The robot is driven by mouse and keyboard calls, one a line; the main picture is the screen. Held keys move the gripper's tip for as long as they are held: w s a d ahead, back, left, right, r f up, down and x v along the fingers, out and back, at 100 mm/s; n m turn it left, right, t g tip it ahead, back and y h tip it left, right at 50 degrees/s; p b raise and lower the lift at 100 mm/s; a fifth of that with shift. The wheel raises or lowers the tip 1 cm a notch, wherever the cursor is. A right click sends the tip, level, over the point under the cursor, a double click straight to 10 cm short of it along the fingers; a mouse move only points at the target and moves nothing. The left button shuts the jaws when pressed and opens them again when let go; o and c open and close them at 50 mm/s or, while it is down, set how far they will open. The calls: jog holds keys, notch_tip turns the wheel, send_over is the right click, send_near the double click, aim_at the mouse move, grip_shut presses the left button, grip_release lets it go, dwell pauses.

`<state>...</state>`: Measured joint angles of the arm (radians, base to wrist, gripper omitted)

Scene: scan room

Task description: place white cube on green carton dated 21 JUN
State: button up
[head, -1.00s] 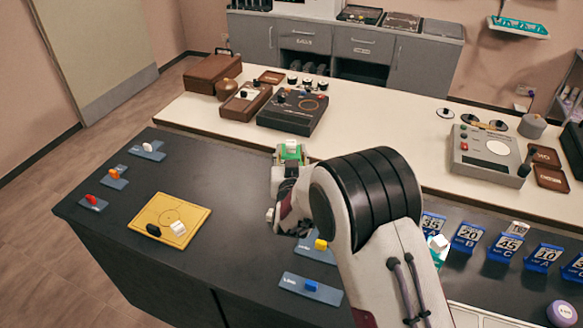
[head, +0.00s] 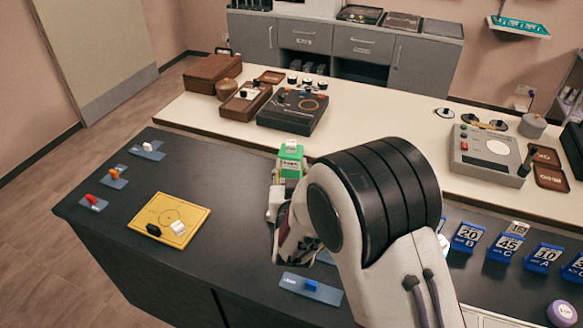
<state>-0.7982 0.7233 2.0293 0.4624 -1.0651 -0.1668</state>
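A green carton (head: 289,166) stands near the back edge of the dark counter. A small white block (head: 291,145) sits on its top; any date on the carton is too small to read. Another white block (head: 178,228) lies on a yellow board (head: 190,211) at the left. My gripper (head: 276,214) is just in front of the green carton, mostly hidden by my own wrist.
A black piece (head: 154,230) lies on the yellow board. Small cards with orange (head: 114,174), red (head: 91,199) and blue (head: 311,286) pieces lie on the counter. Several blue numbered stands (head: 467,237) are at the right. A pale table with devices stands behind.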

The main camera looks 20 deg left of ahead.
dwell(0.8)
jog(key=s+d+r+m+g+h, duration=0.1)
jog(key=s+d+r+g, duration=0.1)
jog(key=d+r, duration=0.35)
jog(key=s+d+r+g, duration=0.1)
jog(key=s+d+r, duration=0.15)
jog(key=d, duration=0.65)
jog(key=s+d+r+m+g+h, duration=0.1)
jog(key=s+d+r+g, duration=0.1)
jog(key=d+r, duration=0.45)
jog(key=s+d+f+m+g+h, duration=0.1)
jog(key=s+d+g+h, duration=0.1)
jog(key=s+d, duration=0.8)
jog(key=s+d+f+m+g+h, duration=0.1)
jog(key=s+d+g+h, duration=0.1)
jog(key=s+d, duration=0.9)
jog(key=s, duration=0.6)
jog(key=shift+d, duration=0.2)
